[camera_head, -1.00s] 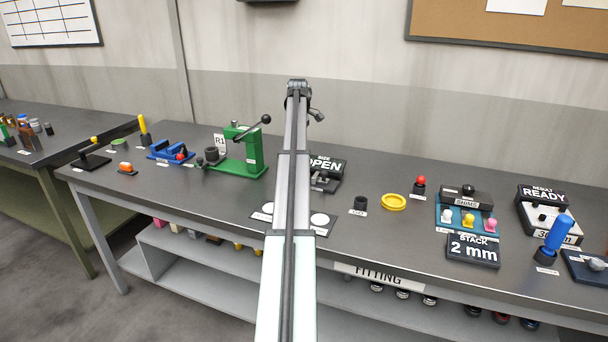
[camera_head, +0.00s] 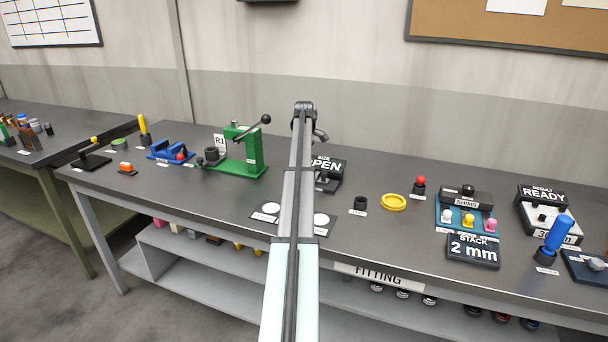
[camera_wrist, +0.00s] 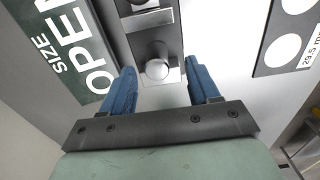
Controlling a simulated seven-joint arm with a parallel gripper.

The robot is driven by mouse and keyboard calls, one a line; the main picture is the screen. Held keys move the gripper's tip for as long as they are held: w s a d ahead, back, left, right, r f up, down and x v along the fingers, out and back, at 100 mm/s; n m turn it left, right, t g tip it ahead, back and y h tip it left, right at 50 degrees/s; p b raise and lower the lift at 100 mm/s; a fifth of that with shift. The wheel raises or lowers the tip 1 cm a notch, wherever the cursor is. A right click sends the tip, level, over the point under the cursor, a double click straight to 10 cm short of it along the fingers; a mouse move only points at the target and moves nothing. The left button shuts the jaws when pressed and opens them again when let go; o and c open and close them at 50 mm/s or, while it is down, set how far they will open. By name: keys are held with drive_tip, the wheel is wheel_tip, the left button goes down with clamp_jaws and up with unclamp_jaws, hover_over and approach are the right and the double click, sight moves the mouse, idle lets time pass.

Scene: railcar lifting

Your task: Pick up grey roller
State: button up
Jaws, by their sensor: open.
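My gripper (camera_wrist: 160,78) is open and empty in the wrist view, its two blue fingers spread apart. A round grey piece (camera_wrist: 157,68), possibly the grey roller, sits between and just beyond the fingertips on a dark fixture with light metal parts. It is apart from both fingers. The fixture's SIZE OPEN sign (camera_wrist: 62,42) is at the left. In the head view this sign (camera_head: 328,165) stands on the bench behind my arm, which partly hides the fixture. My fingertips are hidden there, and I cannot make out a grey roller there.
A dark plate with white discs (camera_head: 321,219) lies in front of the fixture. A green press (camera_head: 250,152) stands to the left. A black cup (camera_head: 360,202) and a yellow ring (camera_head: 394,202) are to the right. The bench (camera_head: 400,250) is clear near its front edge.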

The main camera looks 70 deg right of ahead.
drive_tip(key=f, duration=0.5)
drive_tip(key=shift+d, duration=0.2)
drive_tip(key=shift+r, duration=0.1)
clamp_jaws()
idle(0.3)
